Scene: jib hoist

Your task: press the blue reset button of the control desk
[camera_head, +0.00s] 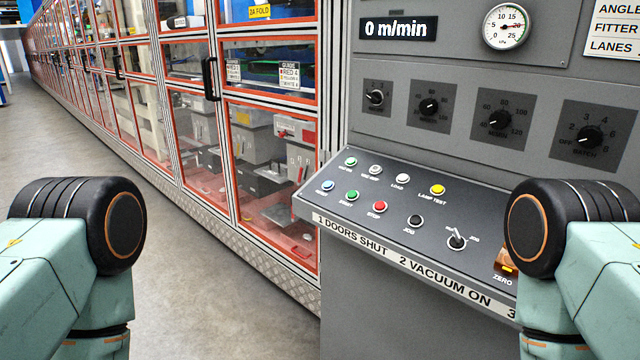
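The blue button (327,185) is at the left end of the front row on the sloped control desk (365,226). Its label is too small to read surely. The green button (351,195), red button (380,206) and black button (415,220) follow to its right. My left arm shows at the lower left and my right arm at the lower right, in front of the desk's right end. Neither gripper's fingers show. Nothing covers the blue button.
An upright panel carries knobs, a gauge (506,26) and a "0 m/min" display (398,28). Red-framed glazed cabinets (268,150) line the left. The floor (190,290) is clear.

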